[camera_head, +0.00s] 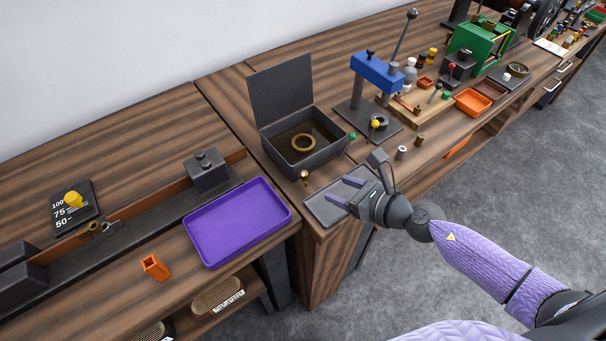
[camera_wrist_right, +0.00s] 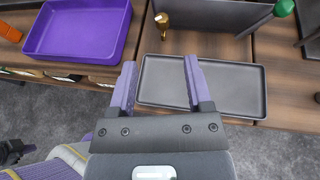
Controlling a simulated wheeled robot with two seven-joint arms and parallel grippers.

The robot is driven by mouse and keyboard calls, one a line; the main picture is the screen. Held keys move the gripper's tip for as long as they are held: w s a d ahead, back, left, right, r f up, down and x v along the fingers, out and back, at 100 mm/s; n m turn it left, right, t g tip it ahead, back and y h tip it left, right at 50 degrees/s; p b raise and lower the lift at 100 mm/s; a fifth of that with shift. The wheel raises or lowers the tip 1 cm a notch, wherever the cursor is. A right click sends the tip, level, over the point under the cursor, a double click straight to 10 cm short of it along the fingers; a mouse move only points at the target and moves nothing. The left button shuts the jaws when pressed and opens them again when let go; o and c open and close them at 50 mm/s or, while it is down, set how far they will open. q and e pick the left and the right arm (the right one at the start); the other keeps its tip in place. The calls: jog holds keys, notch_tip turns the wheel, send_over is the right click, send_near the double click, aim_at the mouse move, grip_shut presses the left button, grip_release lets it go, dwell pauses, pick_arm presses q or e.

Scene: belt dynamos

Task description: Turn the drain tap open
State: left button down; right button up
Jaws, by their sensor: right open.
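A small brass drain tap (camera_head: 303,175) sticks out low at the front of a dark grey open-lidded tank (camera_head: 306,158). The tap also shows in the right wrist view (camera_wrist_right: 162,20), upper middle, beyond my fingers. A brass ring (camera_head: 304,142) lies inside the tank. A green-knobbed lever (camera_head: 352,135) is at the tank's right front; its knob also shows at the top right of the wrist view (camera_wrist_right: 283,8). My right gripper (camera_head: 339,190) is open and empty, above the grey tray (camera_head: 324,212), apart from the tap. My left gripper is not in view.
A purple tray (camera_head: 238,222) lies to the left. The flat grey tray also shows under my fingers in the wrist view (camera_wrist_right: 236,90). A blue press (camera_head: 377,72) stands right of the tank. Small metal cylinders (camera_head: 402,153) stand near the bench's front edge.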

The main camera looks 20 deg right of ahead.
aim_at(307, 176)
jog(key=b+x, duration=0.2)
jog(key=x, duration=0.7)
jog(key=shift+w+f, duration=0.15)
jog(key=shift+w, duration=0.05)
jog(key=c, duration=0.4)
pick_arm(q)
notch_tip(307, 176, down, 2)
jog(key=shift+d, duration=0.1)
pick_arm(e)
grip_shut()
